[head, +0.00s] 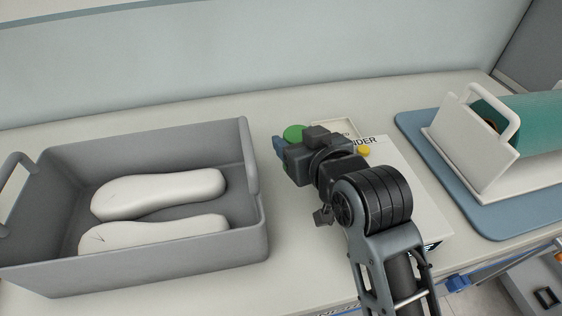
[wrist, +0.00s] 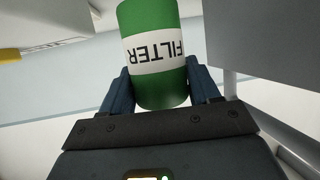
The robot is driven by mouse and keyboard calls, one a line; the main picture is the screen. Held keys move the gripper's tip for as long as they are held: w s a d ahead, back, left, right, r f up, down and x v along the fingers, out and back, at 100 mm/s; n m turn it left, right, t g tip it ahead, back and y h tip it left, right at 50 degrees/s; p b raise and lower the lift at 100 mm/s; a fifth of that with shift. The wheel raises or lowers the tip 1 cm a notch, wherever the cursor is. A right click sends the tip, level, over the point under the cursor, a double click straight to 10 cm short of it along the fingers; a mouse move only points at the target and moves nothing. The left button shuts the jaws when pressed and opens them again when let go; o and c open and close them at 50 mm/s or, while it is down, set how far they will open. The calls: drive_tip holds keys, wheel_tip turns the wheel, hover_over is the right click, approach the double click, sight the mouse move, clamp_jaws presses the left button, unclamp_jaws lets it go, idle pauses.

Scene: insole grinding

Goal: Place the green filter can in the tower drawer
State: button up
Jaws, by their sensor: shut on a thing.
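The green filter can (wrist: 155,90) has a white band with the word FILTER. It sits between the two fingers of my gripper (wrist: 158,88) in the wrist view. In the head view only the can's green end (head: 293,133) shows beside my gripper (head: 279,146), which hides the rest. My gripper is shut on the can, over the bench between the grey bin and the white grinder box. I cannot tell in these views whether the can touches the bench. The tower drawer cannot be made out for sure.
A grey bin (head: 258,215) with two white insoles (head: 160,192) stands at the left. A white box labelled as a grinder (head: 405,185) lies behind my arm. A blue mat (head: 415,125) at the right bears a white handled stand (head: 470,145) with a teal roll (head: 535,118). A grey unit (head: 535,290) is low at right.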

drive_tip(key=shift+s+a+f, duration=0.15)
drive_tip(key=shift+a+f, duration=0.3)
drive_tip(key=shift+f, duration=0.5)
drive_tip(key=shift+s+a+f, duration=0.2)
drive_tip(key=shift+a+f, duration=0.25)
drive_tip(key=shift+f, duration=0.5)
drive_tip(key=shift+s+a+f, duration=0.15)
drive_tip(key=shift+a+f, duration=0.3)
drive_tip(key=shift+f, duration=0.5)
drive_tip(key=shift+f, duration=0.15)
drive_tip(key=o, duration=0.9)
